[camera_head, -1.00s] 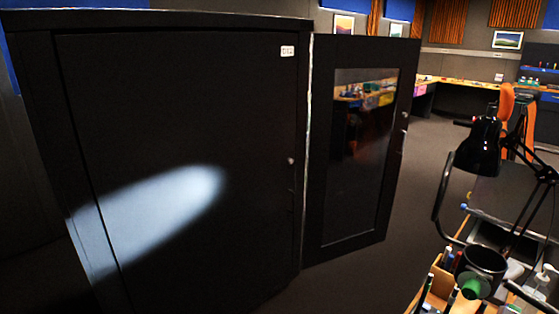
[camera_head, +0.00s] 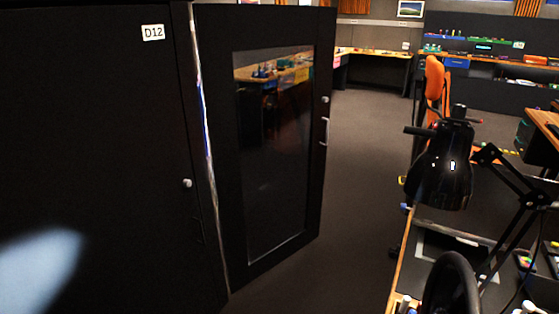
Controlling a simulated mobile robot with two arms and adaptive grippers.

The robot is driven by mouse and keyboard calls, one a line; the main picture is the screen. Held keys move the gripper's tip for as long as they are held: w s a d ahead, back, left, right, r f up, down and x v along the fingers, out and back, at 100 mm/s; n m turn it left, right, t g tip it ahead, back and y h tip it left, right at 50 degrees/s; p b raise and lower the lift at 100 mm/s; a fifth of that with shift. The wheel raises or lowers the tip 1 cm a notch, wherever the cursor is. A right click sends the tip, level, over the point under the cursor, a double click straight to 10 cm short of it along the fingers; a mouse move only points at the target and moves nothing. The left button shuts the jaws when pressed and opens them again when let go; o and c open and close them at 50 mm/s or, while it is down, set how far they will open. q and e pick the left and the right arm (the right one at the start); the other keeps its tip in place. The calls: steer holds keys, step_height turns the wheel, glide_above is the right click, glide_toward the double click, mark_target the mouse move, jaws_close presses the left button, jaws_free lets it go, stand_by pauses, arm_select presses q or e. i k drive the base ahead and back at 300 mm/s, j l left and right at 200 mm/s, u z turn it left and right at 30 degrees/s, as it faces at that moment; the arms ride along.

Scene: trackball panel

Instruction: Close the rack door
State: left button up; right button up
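A tall black rack cabinet (camera_head: 100,150) fills the left of the head view. The door appears swung open; the rack's interior is hidden. Neither of my grippers is in view.
Clear dark floor (camera_head: 350,180) lies right of the door. A desk with a black lamp (camera_head: 445,170) and several small items stands at the lower right. An orange chair (camera_head: 437,85) is behind it. Workbenches line the back.

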mark_target(282, 128)
steer(key=j+z, duration=0.1)
steer(key=z, duration=0.25)
steer(key=i+j+z, duration=0.1)
steer(key=z, duration=0.25)
steer(key=j+z, duration=0.15)
steer(key=z, duration=0.15)
steer(key=i+j+z, duration=0.1)
steer(key=z, duration=0.35)
steer(key=j+z, duration=0.3)
steer(key=z, duration=0.15)
steer(key=j+z, duration=0.25)
steer(key=z, duration=0.2)
steer(key=j+z, duration=0.25)
steer(key=z, duration=0.2)
steer(key=i+j+z, duration=0.25)
steer(key=j, duration=0.6)
steer(key=j+z, duration=0.3)
steer(key=j, duration=0.55)
steer(key=j+u, duration=0.4)
steer(key=i+j+u, duration=0.1)
steer(key=j+u, duration=0.3)
steer(key=j, duration=0.15)
steer(key=j+u, duration=0.1)
steer(key=u, duration=0.85)
steer(key=i+u, duration=0.1)
steer(key=u, duration=0.35)
steer(key=i+j+u, duration=0.1)
steer(key=u, duration=0.35)
